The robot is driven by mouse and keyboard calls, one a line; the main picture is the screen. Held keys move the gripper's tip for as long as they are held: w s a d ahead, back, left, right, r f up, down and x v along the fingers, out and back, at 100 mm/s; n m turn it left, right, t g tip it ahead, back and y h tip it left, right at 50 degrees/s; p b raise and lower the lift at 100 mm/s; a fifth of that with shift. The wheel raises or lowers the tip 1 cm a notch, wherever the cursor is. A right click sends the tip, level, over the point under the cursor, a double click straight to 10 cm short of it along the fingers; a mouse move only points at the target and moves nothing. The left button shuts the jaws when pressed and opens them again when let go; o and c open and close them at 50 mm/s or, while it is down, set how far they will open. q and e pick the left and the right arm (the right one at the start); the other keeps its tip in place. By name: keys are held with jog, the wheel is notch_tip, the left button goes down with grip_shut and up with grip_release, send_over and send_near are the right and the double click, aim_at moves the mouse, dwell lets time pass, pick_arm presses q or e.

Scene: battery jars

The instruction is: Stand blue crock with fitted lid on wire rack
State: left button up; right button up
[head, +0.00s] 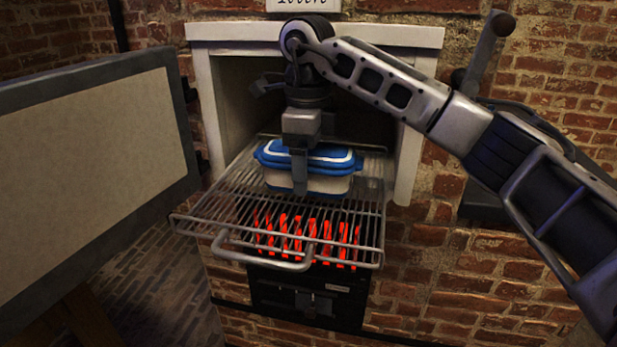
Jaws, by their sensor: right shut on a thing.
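The blue crock with its fitted lid (337,160) is a box shape with a pale body, a blue lid and a white stripe around the lid's top. It is upright at the back half of the wire rack (205,212). My right gripper (299,178) comes down from above and is shut on the crock, with a finger in front of its near side. The crock's underside looks at or very close to the bars; I cannot tell if it touches. My left gripper is not in view.
The rack juts from a white-framed opening (420,35) in a brick wall. Red glowing bars (300,238) show beneath it. A large framed panel (95,170) stands at left. The rack's front and left are bare.

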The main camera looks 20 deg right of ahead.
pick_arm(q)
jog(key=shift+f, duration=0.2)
pick_arm(e)
jog(key=shift+f, duration=1.25)
jog(key=shift+f, duration=0.1)
jog(key=shift+f, duration=0.1)
jog(key=o, duration=1.4)
jog(key=shift+s, duration=0.1)
jog(key=shift+o, duration=0.2)
notch_tip(320, 180, up, 12)
jog(key=shift+f+p, duration=0.15)
jog(key=shift+p, duration=0.6)
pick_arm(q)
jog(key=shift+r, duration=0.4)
pick_arm(e)
jog(key=shift+r, duration=0.3)
